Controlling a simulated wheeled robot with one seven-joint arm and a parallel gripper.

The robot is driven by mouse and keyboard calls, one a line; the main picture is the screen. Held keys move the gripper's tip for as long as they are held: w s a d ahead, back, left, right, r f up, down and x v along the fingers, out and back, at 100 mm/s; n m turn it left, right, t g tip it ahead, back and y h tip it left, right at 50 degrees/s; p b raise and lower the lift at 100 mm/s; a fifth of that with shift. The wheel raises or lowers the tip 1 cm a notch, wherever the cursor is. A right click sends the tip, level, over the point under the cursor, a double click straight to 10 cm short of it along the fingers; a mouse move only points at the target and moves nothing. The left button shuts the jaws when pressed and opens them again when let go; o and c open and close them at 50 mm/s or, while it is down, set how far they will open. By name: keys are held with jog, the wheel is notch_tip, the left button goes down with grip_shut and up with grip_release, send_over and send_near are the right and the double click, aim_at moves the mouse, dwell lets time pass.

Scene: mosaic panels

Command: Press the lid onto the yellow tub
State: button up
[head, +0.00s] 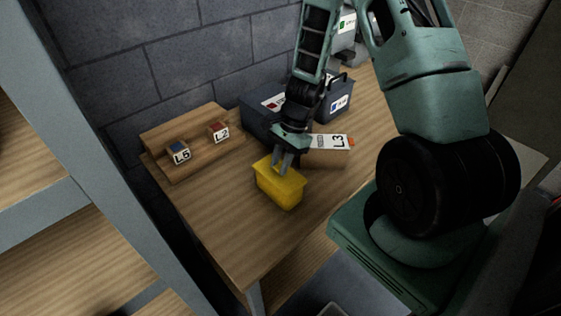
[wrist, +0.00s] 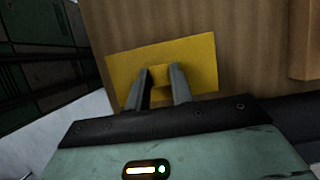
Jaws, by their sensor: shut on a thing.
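The yellow tub (head: 283,196) stands on the wooden table near its front edge. A yellow lid (head: 286,172) lies over the tub's top; I cannot tell whether it is fully seated. In the wrist view the lid (wrist: 197,58) is a flat yellow rectangle with a small raised handle (wrist: 161,78) in its middle. My gripper (head: 283,166) points down at the lid from above. In the wrist view its two fingers (wrist: 161,86) are shut on the lid's handle. The tub's walls are hidden below the lid in the wrist view.
A wooden step stand (head: 190,140) at the left holds cubes marked L5 (head: 179,153) and L2 (head: 219,131). A block marked L3 (head: 326,150) is right of the tub. Dark blue bins (head: 337,100) stand behind. The table (head: 222,220) left of the tub is clear.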

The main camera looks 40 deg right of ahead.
jog(key=shift+f+b, duration=0.35)
dwell(0.5)
dwell(0.3)
jog(key=o, duration=1.5)
jog(key=shift+r+p, duration=3)
jog(key=shift+r, duration=0.55)
grip_shut()
